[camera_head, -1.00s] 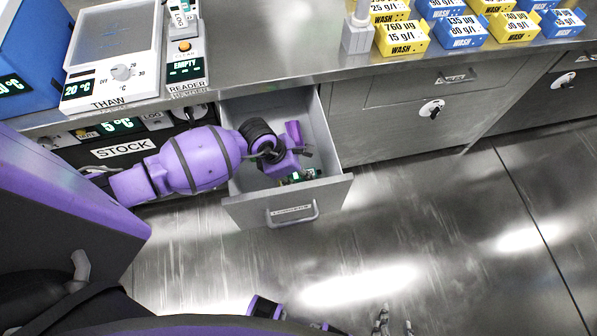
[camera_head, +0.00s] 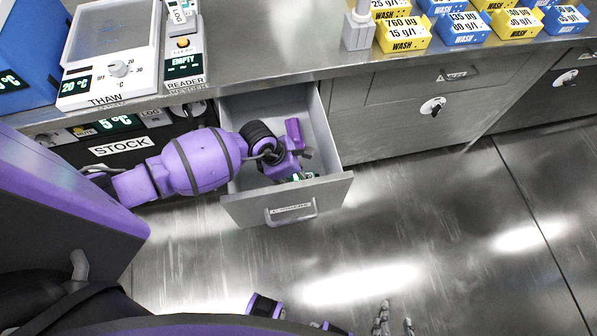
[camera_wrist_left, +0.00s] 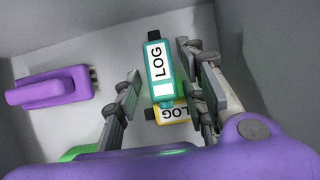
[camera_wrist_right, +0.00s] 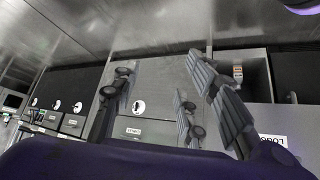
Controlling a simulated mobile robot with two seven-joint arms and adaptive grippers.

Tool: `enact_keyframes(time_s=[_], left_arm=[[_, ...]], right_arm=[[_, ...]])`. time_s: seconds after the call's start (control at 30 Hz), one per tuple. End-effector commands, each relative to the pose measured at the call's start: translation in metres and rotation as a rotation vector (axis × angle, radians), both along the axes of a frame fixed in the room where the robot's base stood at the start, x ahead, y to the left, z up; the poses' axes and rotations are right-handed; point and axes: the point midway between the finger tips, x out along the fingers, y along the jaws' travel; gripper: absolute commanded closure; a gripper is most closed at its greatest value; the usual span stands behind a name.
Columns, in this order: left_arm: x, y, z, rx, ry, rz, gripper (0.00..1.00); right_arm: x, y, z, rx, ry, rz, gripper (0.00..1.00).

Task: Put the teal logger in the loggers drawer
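The loggers drawer (camera_head: 335,183) is pulled open under the counter, with a label on its front. My left gripper (camera_head: 294,166) is inside it, pointing down. In the left wrist view, the teal logger (camera_wrist_left: 158,72), labelled LOG, lies between the fingers of my left gripper (camera_wrist_left: 160,75). Gaps show on both sides of it, so the fingers look open around it. A yellow logger (camera_wrist_left: 176,113) lies in the drawer by its near end, partly covered. My right gripper (camera_head: 394,322) is low at the bottom edge of the head view, open and empty in the right wrist view (camera_wrist_right: 160,85).
The thaw plate (camera_head: 110,50) and the reader (camera_head: 184,65) stand on the counter above the drawer. Yellow and blue wash boxes (camera_head: 402,36) stand at the right. The drawer walls are close around my left gripper. The floor in front is clear.

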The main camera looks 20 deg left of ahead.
Motion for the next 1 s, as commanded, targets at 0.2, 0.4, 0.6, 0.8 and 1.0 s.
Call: enact_keyframes(time_s=[0.2, 0.4, 0.6, 0.8, 1.0], left_arm=[[0.0, 0.0, 0.0, 0.0, 0.0, 0.0, 0.55], [0.001, 0.0, 0.009, -0.001, -0.003, 0.001, 0.55], [-0.005, 0.011, 0.041, 0.003, -0.004, -0.002, 0.55], [-0.016, 0.025, 0.083, 0.003, -0.003, -0.003, 0.55], [-0.023, 0.035, 0.112, 0.001, -0.002, -0.001, 0.55]], right_arm=[[0.0, 0.0, 0.0, 0.0, 0.0, 0.0, 0.6], [0.002, 0.0, 0.006, 0.0, -0.005, -0.001, 0.6], [-0.002, -0.002, 0.011, 0.0, -0.002, -0.006, 0.6], [-0.005, -0.002, 0.011, 0.0, 0.003, -0.007, 0.6], [-0.005, -0.001, 0.011, 0.002, 0.003, -0.007, 0.6]])
